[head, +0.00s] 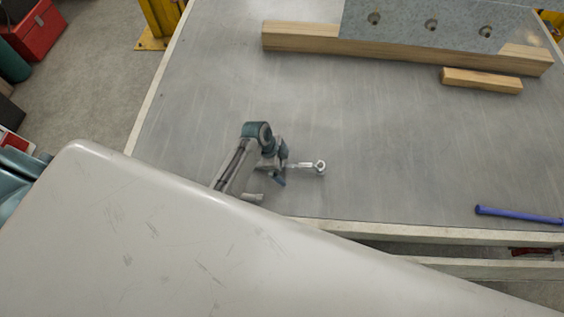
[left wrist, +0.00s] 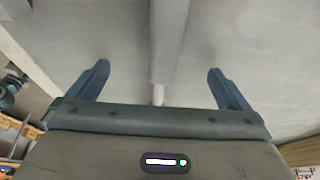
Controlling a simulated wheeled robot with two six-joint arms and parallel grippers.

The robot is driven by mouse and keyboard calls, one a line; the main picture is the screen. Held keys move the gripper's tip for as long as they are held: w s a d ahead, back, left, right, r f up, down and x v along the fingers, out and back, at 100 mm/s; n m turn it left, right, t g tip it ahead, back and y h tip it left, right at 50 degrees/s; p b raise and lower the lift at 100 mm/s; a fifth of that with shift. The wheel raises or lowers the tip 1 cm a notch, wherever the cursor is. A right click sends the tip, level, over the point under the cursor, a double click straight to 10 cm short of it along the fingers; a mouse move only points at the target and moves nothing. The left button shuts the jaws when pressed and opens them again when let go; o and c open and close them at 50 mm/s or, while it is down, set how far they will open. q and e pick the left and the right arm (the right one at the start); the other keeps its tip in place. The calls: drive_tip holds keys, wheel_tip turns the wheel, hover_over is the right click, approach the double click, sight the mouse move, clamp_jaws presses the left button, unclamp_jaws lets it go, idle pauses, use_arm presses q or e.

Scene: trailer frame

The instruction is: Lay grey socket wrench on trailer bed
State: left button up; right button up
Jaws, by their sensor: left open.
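The grey socket wrench (head: 310,167) lies on the grey trailer bed (head: 215,90), close to its front edge. Its ring-shaped head points right, and its other end is hidden behind my left gripper. My left gripper (head: 283,168) is open at the left end of the wrench, low over the bed. In the left wrist view the two fingers (left wrist: 158,90) stand wide apart. A grey bar (left wrist: 168,45) with a thin pale end shows between them; I cannot tell for sure whether it is the wrench. My right gripper is not in view.
A blue bar-shaped tool (head: 518,214) lies near the front right edge. A long wooden beam (head: 330,45), a short wood block (head: 481,80) and a metal plate with holes (head: 400,18) are at the back. A red box (head: 35,30) stands beyond the bed. The bed's middle is clear.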

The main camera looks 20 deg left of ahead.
use_arm(q)
drive_tip(key=b+v, duration=0.2)
drive_tip(key=v, duration=0.8)
drive_tip(key=shift+a+r, duration=0.2)
drive_tip(key=shift+r, duration=0.15)
drive_tip(key=shift+s, duration=0.1)
